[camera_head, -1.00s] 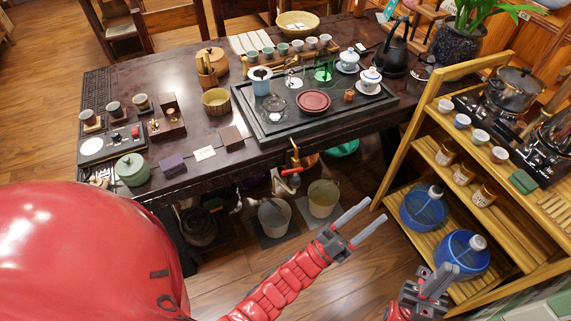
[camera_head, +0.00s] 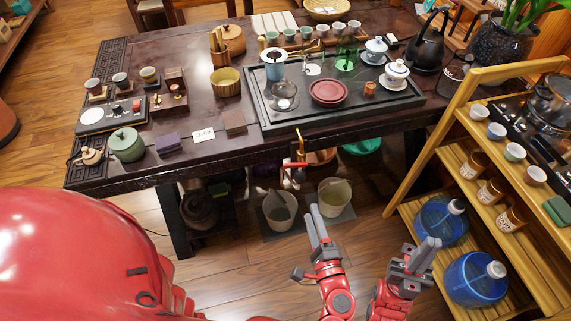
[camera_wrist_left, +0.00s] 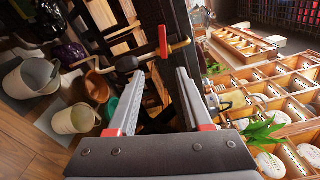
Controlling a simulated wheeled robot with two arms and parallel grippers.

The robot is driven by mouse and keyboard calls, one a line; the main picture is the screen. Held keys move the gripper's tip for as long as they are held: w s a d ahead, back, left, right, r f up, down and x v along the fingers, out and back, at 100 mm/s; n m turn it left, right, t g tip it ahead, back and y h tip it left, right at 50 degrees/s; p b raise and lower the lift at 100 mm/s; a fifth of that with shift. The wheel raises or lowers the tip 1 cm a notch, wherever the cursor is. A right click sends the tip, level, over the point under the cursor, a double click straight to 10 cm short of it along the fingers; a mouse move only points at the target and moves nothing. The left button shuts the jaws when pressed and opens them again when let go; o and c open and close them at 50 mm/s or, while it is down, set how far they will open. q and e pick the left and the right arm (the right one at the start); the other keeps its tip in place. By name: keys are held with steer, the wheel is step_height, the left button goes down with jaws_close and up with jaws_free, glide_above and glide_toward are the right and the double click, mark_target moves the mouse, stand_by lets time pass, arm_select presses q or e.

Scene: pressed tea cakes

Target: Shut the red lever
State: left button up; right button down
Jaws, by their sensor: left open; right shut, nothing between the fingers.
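The red lever (camera_head: 287,179) sits on a brass tap (camera_head: 300,150) under the front edge of the dark tea table. In the left wrist view the red lever (camera_wrist_left: 163,42) stands upright in the picture across the brass pipe, just beyond my fingertips and apart from them. My left gripper (camera_head: 313,215) is below and in front of the lever, pointing toward the table. In the wrist view my left gripper (camera_wrist_left: 160,72) is open with nothing between its fingers. My right gripper (camera_head: 425,248) is shut and empty, to the right of the left one.
Two buckets (camera_head: 279,211) (camera_head: 335,197) stand on the floor under the tap. A wooden shelf (camera_head: 420,160) with blue water jugs (camera_head: 476,282) is at the right. The tea table (camera_head: 150,178) carries a tray (camera_head: 268,122) and teaware. Floor is bare in front of the table.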

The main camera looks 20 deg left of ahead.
mark_target(290, 168)
arm_select(q)
steer(key=shift+n+y, duration=0.4)
steer(key=x, duration=0.5)
steer(key=a+x, duration=0.1)
steer(key=x, duration=0.5)
steer(key=s+p+x, duration=0.1)
steer(key=x, duration=0.5)
steer(key=shift+w+a+r, duration=0.15)
steer(key=shift+a+r, duration=0.1)
steer(key=shift+r, duration=0.05)
steer(key=shift+c, duration=0.2)
jaws_close()
